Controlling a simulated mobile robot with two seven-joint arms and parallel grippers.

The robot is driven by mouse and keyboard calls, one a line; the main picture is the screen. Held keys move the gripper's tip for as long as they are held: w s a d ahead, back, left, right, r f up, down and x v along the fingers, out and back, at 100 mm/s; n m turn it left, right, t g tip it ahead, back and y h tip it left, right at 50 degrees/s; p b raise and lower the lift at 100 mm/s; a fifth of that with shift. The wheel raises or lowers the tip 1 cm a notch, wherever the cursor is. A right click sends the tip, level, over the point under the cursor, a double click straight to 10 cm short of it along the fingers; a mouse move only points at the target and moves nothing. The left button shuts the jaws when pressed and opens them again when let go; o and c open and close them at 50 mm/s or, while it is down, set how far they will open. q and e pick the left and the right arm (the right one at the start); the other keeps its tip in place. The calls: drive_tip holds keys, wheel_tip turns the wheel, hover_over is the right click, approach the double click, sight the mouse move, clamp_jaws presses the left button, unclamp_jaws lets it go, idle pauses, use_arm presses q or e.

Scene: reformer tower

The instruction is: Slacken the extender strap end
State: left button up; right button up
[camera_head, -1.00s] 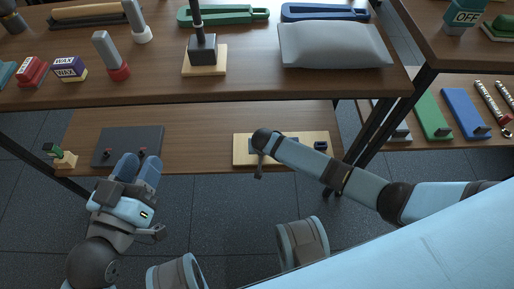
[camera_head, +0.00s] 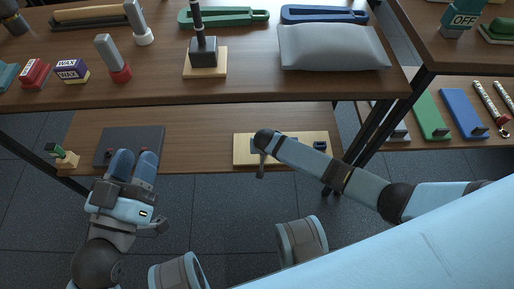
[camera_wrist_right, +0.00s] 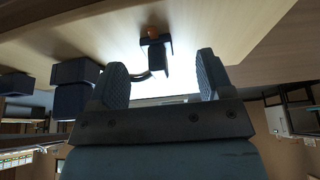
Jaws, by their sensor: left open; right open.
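I cannot tell for certain which part is the extender strap end. On the lower shelf, a light wooden board (camera_head: 245,157) carries dark fittings, including a dark block (camera_head: 320,146), and is partly hidden by my right arm. In the right wrist view, my right gripper (camera_wrist_right: 161,72) is open. A dark bracket with an orange-brown peg (camera_wrist_right: 153,33) and a thin curved dark piece (camera_wrist_right: 146,75) show beyond and between its fingers; contact is unclear. My left gripper (camera_head: 135,158) is open and empty at the front edge of a dark grey plate (camera_head: 145,135) with small knobs.
The upper shelf (camera_head: 250,88) overhangs the lower shelf (camera_head: 205,130). It holds a grey cushion (camera_head: 333,47), a black post on a wooden base (camera_head: 204,68) and wax boxes (camera_head: 72,70). A shelf leg (camera_head: 372,142) stands right of the board. Dark blue blocks (camera_wrist_right: 75,84) lie left of my right gripper.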

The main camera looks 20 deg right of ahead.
drive_tip(key=shift+p+v, duration=0.85)
drive_tip(key=shift+p, duration=0.05)
drive_tip(key=shift+p+v, duration=0.95)
drive_tip(key=shift+p, duration=0.3)
drive_tip(key=shift+p+v, duration=0.8)
drive_tip(key=shift+p, duration=0.2)
use_arm(q)
drive_tip(key=a+f+g+y, duration=0.3)
drive_tip(key=f, duration=0.3)
drive_tip(key=shift+s+a+f+n+y, duration=0.15)
drive_tip(key=shift+s+a+n+y, duration=0.15)
drive_tip(key=shift+s+a, duration=0.05)
use_arm(e)
drive_tip(key=shift+r, duration=0.1)
drive_tip(key=shift+s, duration=0.1)
